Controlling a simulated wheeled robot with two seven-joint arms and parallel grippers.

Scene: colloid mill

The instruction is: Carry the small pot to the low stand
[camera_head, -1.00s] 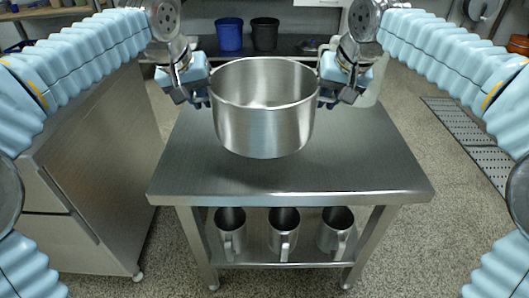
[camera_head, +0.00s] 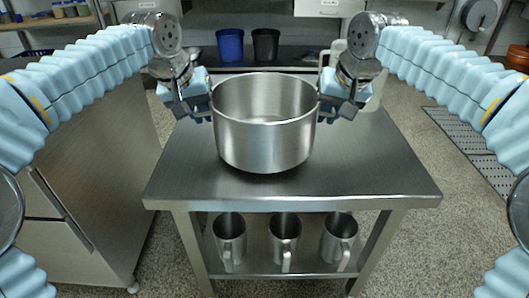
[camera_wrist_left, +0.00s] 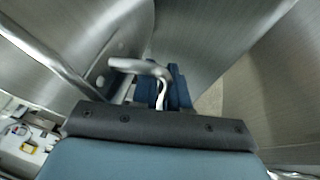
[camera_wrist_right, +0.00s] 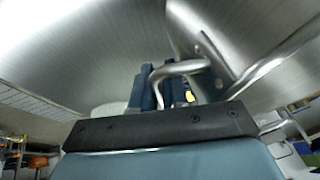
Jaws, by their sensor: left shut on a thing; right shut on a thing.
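The small pot (camera_head: 265,135) is a steel pot, upright and empty inside as far as I see. It is over the steel stand (camera_head: 375,178) in the head view; I cannot tell if its base touches the top. My left gripper (camera_head: 208,108) is shut on the pot's left handle, which shows between the fingers in the left wrist view (camera_wrist_left: 150,72). My right gripper (camera_head: 324,105) is shut on the right handle, seen in the right wrist view (camera_wrist_right: 178,72). The pot wall fills much of both wrist views.
Several steel jugs (camera_head: 285,238) stand on the stand's lower shelf. A steel cabinet (camera_head: 95,165) is close on the left. A blue bucket (camera_head: 230,45) and a black bucket (camera_head: 265,45) stand on a shelf behind. Floor is open at right, with a drain grate (camera_head: 470,140).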

